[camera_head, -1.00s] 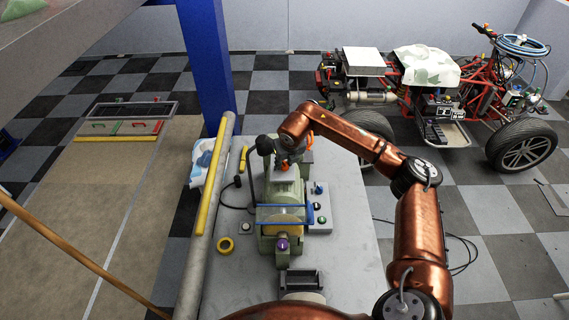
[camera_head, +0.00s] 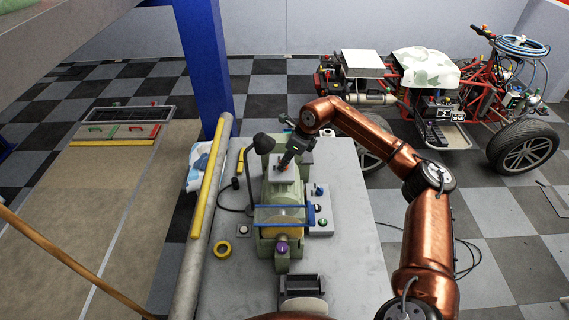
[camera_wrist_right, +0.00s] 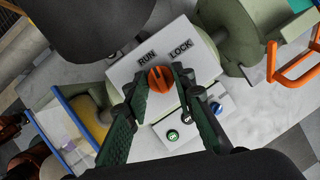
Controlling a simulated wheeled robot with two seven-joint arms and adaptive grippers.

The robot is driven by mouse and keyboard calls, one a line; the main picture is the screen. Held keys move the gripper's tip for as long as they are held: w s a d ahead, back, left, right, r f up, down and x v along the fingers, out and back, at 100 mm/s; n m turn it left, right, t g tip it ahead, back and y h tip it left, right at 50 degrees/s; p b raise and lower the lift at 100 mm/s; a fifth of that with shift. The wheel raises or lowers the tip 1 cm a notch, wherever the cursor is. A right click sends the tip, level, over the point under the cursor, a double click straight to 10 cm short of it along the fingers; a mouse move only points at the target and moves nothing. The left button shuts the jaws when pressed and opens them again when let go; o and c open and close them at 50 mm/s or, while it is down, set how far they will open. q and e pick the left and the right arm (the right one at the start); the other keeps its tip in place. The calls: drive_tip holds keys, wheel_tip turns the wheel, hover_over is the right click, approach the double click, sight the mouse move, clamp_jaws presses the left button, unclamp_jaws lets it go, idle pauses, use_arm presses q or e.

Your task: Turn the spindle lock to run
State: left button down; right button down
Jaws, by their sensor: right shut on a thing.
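The spindle lock is an orange knob (camera_wrist_right: 161,79) on a light plate (camera_wrist_right: 125,73) marked RUN on the left and LOCK on the right. In the wrist view my right gripper (camera_wrist_right: 162,76) has its dark green fingers on either side of the knob, shut on it. A dark line on the knob points roughly up, nearer RUN than LOCK, but its exact setting is hard to read. In the head view the right gripper (camera_head: 284,163) reaches down onto the green machine (camera_head: 282,190), and the knob is mostly hidden there. My left gripper is not in view.
A grey control box (camera_head: 320,215) with buttons stands right of the machine. A blue guard frame (camera_head: 285,207) crosses the machine's front. A black lamp (camera_head: 263,143) rises at its left.

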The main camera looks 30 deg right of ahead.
drive_tip(key=shift+f+n+y, duration=0.1)
drive_tip(key=shift+n+y, duration=0.2)
drive_tip(key=shift+n, duration=0.7)
drive_tip(key=shift+g, duration=0.3)
drive_tip(key=c, duration=1.6)
unclamp_jaws()
drive_tip(key=shift+w, duration=0.1)
drive_tip(key=shift+r, duration=0.2)
drive_tip(key=v, duration=1.1)
drive_tip(key=shift+d+r, duration=0.15)
drive_tip(key=shift+r, duration=0.15)
